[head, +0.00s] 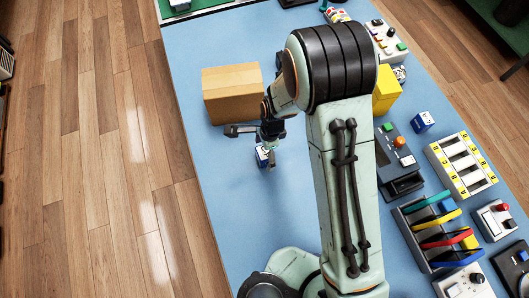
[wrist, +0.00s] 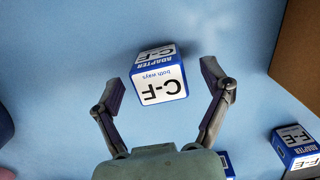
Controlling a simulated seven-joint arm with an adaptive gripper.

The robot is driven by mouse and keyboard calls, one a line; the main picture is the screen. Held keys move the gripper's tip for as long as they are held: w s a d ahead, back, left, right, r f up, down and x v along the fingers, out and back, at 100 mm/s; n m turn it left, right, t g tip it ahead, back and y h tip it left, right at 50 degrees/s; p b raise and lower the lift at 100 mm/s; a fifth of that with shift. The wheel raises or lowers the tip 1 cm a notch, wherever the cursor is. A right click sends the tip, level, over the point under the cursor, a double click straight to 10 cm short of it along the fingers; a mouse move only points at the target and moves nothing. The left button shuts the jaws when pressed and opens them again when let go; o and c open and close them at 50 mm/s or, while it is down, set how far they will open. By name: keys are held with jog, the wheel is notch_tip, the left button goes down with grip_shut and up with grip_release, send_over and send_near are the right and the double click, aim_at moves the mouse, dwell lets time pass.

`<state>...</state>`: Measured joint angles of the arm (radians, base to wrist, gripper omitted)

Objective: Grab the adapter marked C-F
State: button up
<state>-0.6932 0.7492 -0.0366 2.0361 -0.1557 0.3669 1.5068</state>
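The adapter marked C-F (wrist: 163,92) is a small blue and white cube. In the wrist view it lies between the two spread fingers of my gripper (wrist: 162,88), with a gap on each side. In the head view the adapter (head: 262,157) shows partly behind my gripper (head: 257,146) on the blue table. The gripper is open and empty. I cannot tell how high the fingers are above the table.
A second adapter marked F-E (wrist: 295,146) lies at the lower right in the wrist view. A brown box (head: 232,97) stands behind my gripper. A yellow block (head: 387,90) and several devices line the right side. The table's left front is clear.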

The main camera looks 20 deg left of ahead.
jog(key=c, duration=1.1)
jog(key=shift+r, duration=0.1)
